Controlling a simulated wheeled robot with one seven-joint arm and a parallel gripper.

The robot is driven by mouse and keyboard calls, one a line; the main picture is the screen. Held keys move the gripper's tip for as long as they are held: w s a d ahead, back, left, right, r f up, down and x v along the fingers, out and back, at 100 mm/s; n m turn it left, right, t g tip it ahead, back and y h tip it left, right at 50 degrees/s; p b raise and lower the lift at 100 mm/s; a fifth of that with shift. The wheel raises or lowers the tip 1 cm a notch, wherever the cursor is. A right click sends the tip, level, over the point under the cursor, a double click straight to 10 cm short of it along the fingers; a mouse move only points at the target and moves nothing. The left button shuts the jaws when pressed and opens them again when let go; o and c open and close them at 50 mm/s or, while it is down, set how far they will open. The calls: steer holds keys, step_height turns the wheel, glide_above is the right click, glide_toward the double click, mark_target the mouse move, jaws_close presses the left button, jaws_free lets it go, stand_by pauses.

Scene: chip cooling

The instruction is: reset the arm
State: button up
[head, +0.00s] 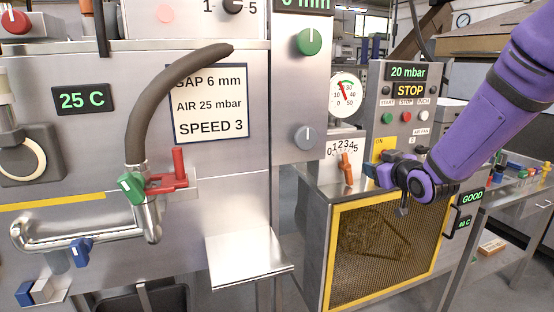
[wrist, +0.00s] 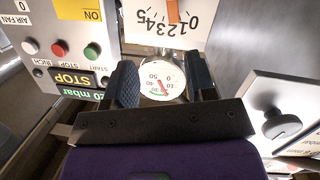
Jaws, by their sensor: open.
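My gripper (head: 373,176) is at the end of my purple arm (head: 490,105), which reaches in from the upper right in the head view. It is in front of the cabinet with the mesh front, near the orange lever (head: 347,168) on the 0 to 5 scale. In the wrist view the two dark fingers (wrist: 163,80) are apart with nothing held between them. The round pressure gauge (wrist: 162,78) shows beyond the gap, upside down. Whether a finger touches the lever cannot be told.
The mesh-fronted cabinet (head: 325,250) stands below my gripper. A control panel (head: 408,90) behind reads 20 mbar and STOP. A note (head: 210,102) reads gap 6 mm, air 25 mbar, speed 3. A metal shelf (head: 245,258) juts out at left. A workbench stands at right.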

steer(key=s+r+m+g+h, duration=0.1)
steer(key=s+r+m+g, duration=0.1)
steer(key=s, duration=0.9)
steer(key=s+d+r+m+g+h, duration=0.1)
steer(key=s+g, duration=0.3)
steer(key=s, duration=0.8)
steer(key=s+d+r+m+g+h, duration=0.1)
steer(key=s+r+g, duration=0.3)
steer(key=s, duration=0.8)
steer(key=shift+s+d+m, duration=0.2)
steer(key=shift+s+m, duration=0.05)
steer(key=shift+m, duration=0.55)
